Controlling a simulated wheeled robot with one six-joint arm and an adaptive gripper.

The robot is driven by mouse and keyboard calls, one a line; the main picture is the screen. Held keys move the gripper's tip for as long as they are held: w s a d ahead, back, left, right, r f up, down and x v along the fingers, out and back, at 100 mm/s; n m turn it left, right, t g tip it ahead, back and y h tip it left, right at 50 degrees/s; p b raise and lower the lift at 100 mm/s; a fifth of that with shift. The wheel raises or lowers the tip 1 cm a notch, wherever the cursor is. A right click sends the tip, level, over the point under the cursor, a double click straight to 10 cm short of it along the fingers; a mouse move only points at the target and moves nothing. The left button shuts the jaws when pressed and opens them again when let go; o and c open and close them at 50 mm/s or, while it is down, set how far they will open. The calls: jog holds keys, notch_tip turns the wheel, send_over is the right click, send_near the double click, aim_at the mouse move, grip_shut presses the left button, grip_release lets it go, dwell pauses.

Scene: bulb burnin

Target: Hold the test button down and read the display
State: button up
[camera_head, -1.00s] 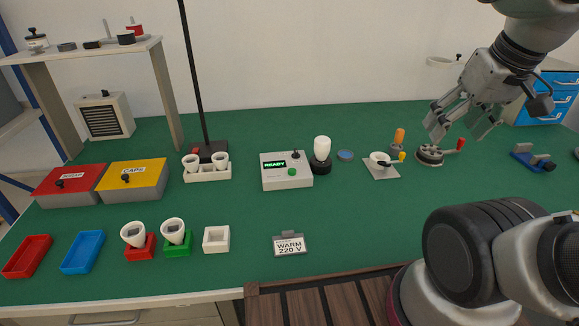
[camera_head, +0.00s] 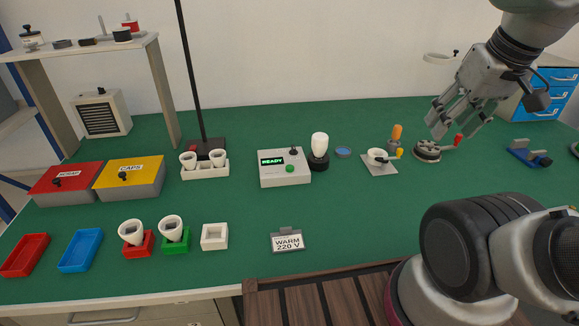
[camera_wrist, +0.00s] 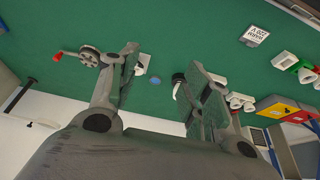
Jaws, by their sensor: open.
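The test unit (camera_head: 284,171) is a white box on the green bench, with a display (camera_head: 270,160) that reads READY in green. A green button (camera_head: 290,169) sits on its top face and a small black lever (camera_head: 294,151) stands behind it. A white bulb (camera_head: 319,147) stands upright in a black round socket (camera_head: 318,163) at the box's right side. My gripper (camera_head: 455,123) is open and empty, raised above the right part of the bench, well to the right of the box. In the wrist view its two fingers (camera_wrist: 165,85) are spread wide, and one finger hides most of the box.
A card reading WARM 220 V (camera_head: 288,241) stands in front of the box. White cups sit in a rack (camera_head: 205,171) to its left. A clamp fixture (camera_head: 379,165) and a round hand-wheel device (camera_head: 427,152) lie to its right. The bench between box and card is clear.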

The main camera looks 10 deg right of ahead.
grip_shut()
dwell(1.2)
